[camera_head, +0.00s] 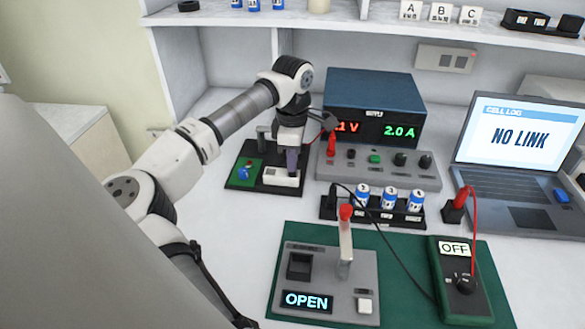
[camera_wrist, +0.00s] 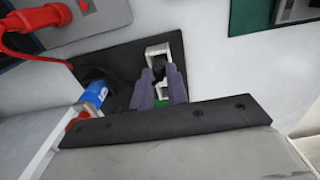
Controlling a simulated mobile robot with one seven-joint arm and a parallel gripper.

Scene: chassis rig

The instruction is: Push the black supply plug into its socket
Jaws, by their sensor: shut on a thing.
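My gripper (camera_head: 291,168) points down over a white slotted block, the socket (camera_head: 280,178), on the dark board left of the power supply. In the wrist view its two purple-grey fingers (camera_wrist: 160,88) are closed around a small dark piece (camera_wrist: 158,73), which looks like the black supply plug. The fingers hide most of it. The white block (camera_wrist: 158,50) frames the dark piece and the fingertips. I cannot tell how deep the plug sits in it.
On the same board a blue part (camera_head: 244,172) stands just left of the gripper. The power supply (camera_head: 372,105) with its terminal strip (camera_head: 410,179) is close on the right. A cell tray (camera_head: 330,208), lever panel (camera_head: 325,265), meter (camera_head: 462,285) and laptop (camera_head: 515,185) stand farther right and in front.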

